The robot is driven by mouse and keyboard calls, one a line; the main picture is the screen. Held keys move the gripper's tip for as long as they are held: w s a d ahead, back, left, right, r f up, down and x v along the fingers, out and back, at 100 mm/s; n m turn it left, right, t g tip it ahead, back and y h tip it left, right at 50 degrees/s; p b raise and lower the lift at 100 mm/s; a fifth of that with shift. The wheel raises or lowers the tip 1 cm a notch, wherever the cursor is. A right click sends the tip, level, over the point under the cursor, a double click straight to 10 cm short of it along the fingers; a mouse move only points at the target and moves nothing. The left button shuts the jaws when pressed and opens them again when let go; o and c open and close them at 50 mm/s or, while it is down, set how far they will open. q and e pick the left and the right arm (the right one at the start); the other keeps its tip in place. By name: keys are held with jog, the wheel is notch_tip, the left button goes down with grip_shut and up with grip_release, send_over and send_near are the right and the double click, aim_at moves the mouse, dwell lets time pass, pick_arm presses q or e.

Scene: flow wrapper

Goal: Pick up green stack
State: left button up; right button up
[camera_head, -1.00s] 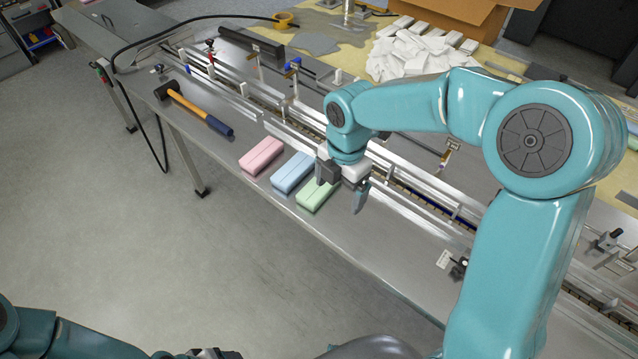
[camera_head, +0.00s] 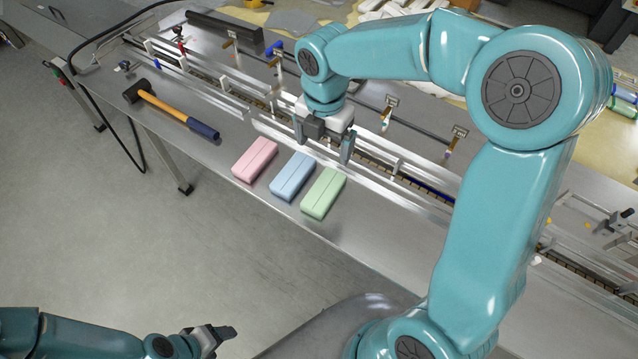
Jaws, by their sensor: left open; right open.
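The green stack (camera_head: 323,194) lies on the metal table ledge, rightmost in a row with the blue stack (camera_head: 292,177) and the pink stack (camera_head: 255,160). All of its top shows. My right gripper (camera_head: 324,146) is open and empty, with its two fingers apart. In the picture it is just above the far ends of the blue and green stacks, and I cannot tell its exact height. My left gripper (camera_head: 222,333) is low in the view, off the table's near side, open and far from the stacks.
A mallet (camera_head: 170,108) with a blue-ended handle lies left of the stacks. The conveyor rails (camera_head: 400,187) run behind the row. The table's front edge (camera_head: 260,204) is close to the stacks. The ledge right of the green stack is clear.

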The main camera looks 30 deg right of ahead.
send_over(324, 189)
notch_tip(324, 189, down, 10)
jog(key=shift+s+f, duration=0.15)
jog(key=shift+d+f, duration=0.15)
jog(key=shift+f, duration=0.2)
jog(key=f, duration=0.1)
jog(key=f+p, duration=0.1)
jog(key=f, duration=0.3)
jog(key=shift+w+f, duration=0.15)
jog(key=shift+w, duration=0.1)
jog(key=shift+s+a, duration=0.2)
jog(key=shift+s, duration=0.05)
jog(key=shift+c, duration=0.3)
jog(key=shift+w, duration=0.1)
jog(key=c, duration=1.1)
jog(key=shift+o, duration=0.2)
